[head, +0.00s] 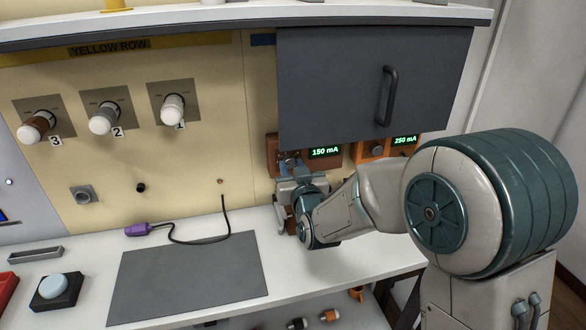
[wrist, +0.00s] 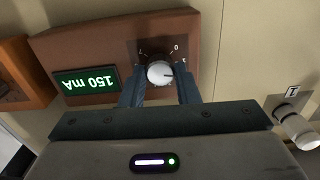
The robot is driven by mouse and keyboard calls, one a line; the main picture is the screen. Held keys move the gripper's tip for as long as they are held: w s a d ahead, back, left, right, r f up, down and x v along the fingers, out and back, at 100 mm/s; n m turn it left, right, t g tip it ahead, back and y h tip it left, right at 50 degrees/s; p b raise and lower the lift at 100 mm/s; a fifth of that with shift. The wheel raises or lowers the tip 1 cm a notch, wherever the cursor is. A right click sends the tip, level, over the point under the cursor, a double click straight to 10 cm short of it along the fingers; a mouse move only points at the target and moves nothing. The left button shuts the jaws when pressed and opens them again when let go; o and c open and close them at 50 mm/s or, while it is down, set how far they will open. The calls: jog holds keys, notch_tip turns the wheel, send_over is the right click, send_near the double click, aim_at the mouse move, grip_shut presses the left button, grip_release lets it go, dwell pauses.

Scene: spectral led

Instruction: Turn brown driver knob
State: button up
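The brown driver box (wrist: 105,40) carries a green display (wrist: 86,83) reading 150 mA, upside down in the wrist view, and a round silver knob (wrist: 160,73) with a dial scale around it. In the head view the brown driver (head: 272,150) sits on the wall under the grey cabinet, partly hidden by my arm; its display (head: 325,152) reads 150 mA. My gripper (wrist: 159,92) has its two blue fingers apart, one at each side of the knob. I cannot tell whether the fingers touch it. In the head view my gripper (head: 290,180) is at the driver's front.
An orange driver (head: 375,152) reading 250 mA stands right of the brown one. The grey cabinet door (head: 350,90) hangs just above. A black cable with a purple plug (head: 140,229) lies on the white bench near a grey mat (head: 185,280).

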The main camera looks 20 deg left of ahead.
jog(key=shift+f+b, duration=0.1)
jog(key=shift+b, duration=0.35)
jog(key=shift+f+m+b, duration=0.15)
jog(key=shift+m+b, duration=0.55)
jog(key=shift+b, duration=0.2)
jog(key=m+b, duration=0.2)
jog(key=b, duration=0.1)
jog(key=m+b, duration=0.3)
jog(key=b, duration=0.2)
jog(key=shift+m, duration=0.4)
jog(key=shift+r, duration=0.25)
jog(key=o, duration=1)
jog(key=shift+c, duration=0.2)
